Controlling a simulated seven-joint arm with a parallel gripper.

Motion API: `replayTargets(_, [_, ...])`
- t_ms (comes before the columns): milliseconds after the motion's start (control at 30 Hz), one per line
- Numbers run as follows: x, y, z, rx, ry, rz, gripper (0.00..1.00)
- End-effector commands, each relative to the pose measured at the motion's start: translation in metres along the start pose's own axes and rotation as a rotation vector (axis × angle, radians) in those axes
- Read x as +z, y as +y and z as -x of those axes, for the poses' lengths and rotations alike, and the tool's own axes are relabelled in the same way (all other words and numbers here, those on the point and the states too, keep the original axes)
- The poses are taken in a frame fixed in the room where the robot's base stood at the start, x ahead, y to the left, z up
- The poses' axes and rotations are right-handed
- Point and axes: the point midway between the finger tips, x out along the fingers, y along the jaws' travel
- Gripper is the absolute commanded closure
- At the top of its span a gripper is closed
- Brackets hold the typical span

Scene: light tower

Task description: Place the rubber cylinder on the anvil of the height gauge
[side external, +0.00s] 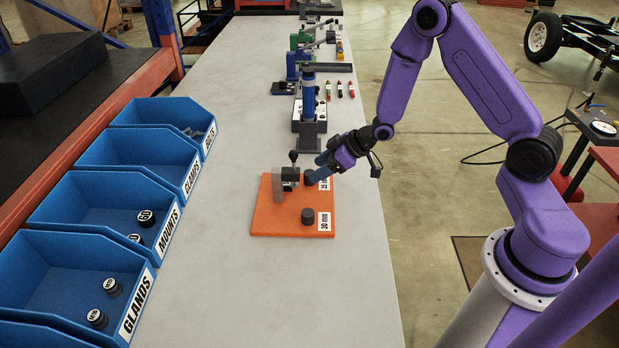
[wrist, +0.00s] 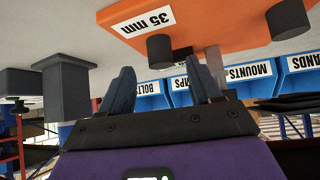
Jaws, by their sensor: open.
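The orange board (side external: 262,222) lies on the grey bench. The height gauge (side external: 290,174), with a grey post, dark block and knob, stands on its far left part. One dark rubber cylinder (side external: 309,177) stands at the far right beside a label reading 35 mm in the wrist view. A second dark cylinder (side external: 307,216) stands nearer, beside a label that looks like 30 mm. My gripper (side external: 319,164) is open and tilted, close to the far cylinder. In the upside-down wrist view that cylinder (wrist: 160,51) appears just beyond and between the fingers; I cannot tell whether they touch.
Blue bins (side external: 88,261) line the left edge, some holding small black parts. A blue-and-grey press (side external: 309,115) stands just behind the board, close to my gripper. Other tools stand farther back. The bench (side external: 225,280) in front of the board is clear.

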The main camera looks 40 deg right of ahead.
Motion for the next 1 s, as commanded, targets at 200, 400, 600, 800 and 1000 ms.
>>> replayTargets(200, [0.0, -0.002, -0.026, -0.001, -0.001, 0.001, 0.37])
replayTargets(400, [0.0, -0.002, -0.03, 0.0, 0.0, 0.001, 0.37])
replayTargets(600, [0.0, -0.002, -0.03, 0.0, 0.0, 0.001, 0.63])
replayTargets(800, [0.0, -0.001, -0.03, 0.0, 0.0, 0.0, 1.0])
replayTargets(1000, [0.0, -0.001, -0.029, 0.0, 0.0, 0.0, 1.0])
